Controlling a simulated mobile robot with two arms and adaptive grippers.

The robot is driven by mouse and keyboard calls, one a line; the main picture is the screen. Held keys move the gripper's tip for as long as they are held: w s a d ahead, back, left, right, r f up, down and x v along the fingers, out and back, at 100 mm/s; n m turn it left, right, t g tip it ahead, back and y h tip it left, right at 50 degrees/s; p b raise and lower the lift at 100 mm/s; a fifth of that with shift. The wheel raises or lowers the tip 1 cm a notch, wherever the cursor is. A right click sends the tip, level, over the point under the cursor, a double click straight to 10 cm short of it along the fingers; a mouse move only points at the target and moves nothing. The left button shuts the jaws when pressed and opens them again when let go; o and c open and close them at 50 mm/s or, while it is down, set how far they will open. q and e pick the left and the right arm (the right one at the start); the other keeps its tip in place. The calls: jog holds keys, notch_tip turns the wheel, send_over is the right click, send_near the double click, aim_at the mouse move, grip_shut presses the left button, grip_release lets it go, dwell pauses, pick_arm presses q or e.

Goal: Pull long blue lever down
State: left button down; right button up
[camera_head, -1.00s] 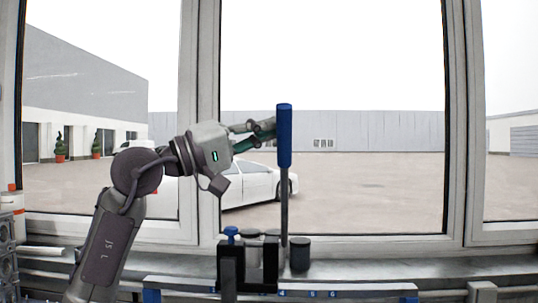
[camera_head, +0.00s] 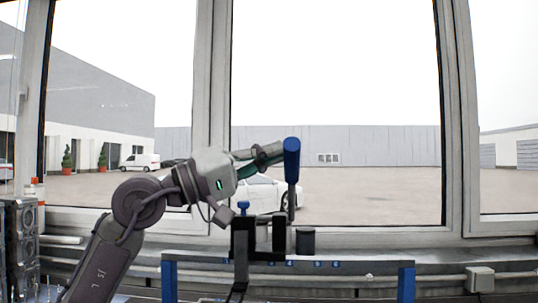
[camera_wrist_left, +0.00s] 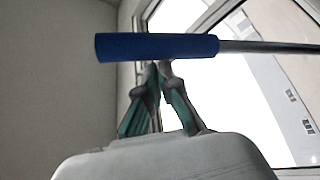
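The long lever has a blue cylindrical handle (camera_head: 292,161) on a thin grey rod. In the head view it stands near the middle above the black fixture (camera_head: 240,251), looking foreshortened. In the left wrist view the handle (camera_wrist_left: 157,47) crosses the top, with its rod (camera_wrist_left: 265,47) running right. My left gripper (camera_head: 277,152) is at the handle's left side in the head view. In the left wrist view its green-sided fingers have their tips (camera_wrist_left: 160,70) close together at the handle's lower edge, not around it. Whether they touch it is hard to tell. My right gripper is out of view.
A small blue knob (camera_head: 243,207) tops the black fixture. Dark cylinders (camera_head: 305,241) stand beside it. A numbered bench frame with blue legs (camera_head: 406,284) spans the front. A metal engine block (camera_head: 20,250) is at the left edge. Windows stand behind.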

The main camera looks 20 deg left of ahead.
pick_arm(q)
jog(key=shift+s+d+f+g, duration=0.1)
jog(key=shift+d+f+g, duration=0.05)
jog(key=shift+d+g, duration=0.15)
